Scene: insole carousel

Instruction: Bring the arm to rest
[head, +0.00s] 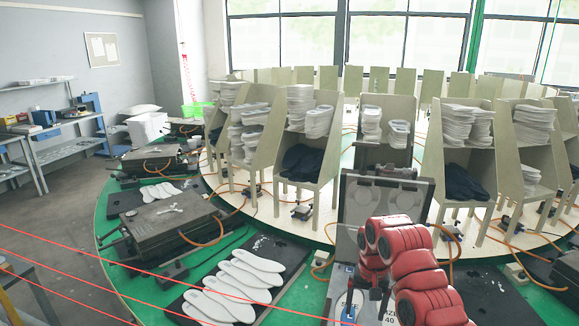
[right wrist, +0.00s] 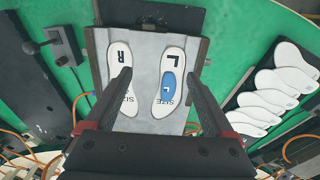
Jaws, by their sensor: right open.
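My right arm is red and reaches in at the lower right of the head view; its fingertips are hard to make out there. In the right wrist view my right gripper (right wrist: 159,78) is open with nothing between its fingers. Below it is a grey mould plate (right wrist: 146,102) with a white insole marked R (right wrist: 119,60) and a white insole marked L (right wrist: 168,62). A blue patch (right wrist: 167,85) lies on the L insole. The mould's lid (head: 403,194) stands raised behind my arm in the head view. My left gripper is not in view.
The green carousel (head: 105,205) carries a closed mould (head: 165,226) at left and a dark board with several white insoles (head: 258,262). Wooden shelf units with stacked white insoles (head: 467,122) and dark pieces stand behind. Orange hoses cross the surface. Grey shelves (head: 75,120) stand at far left.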

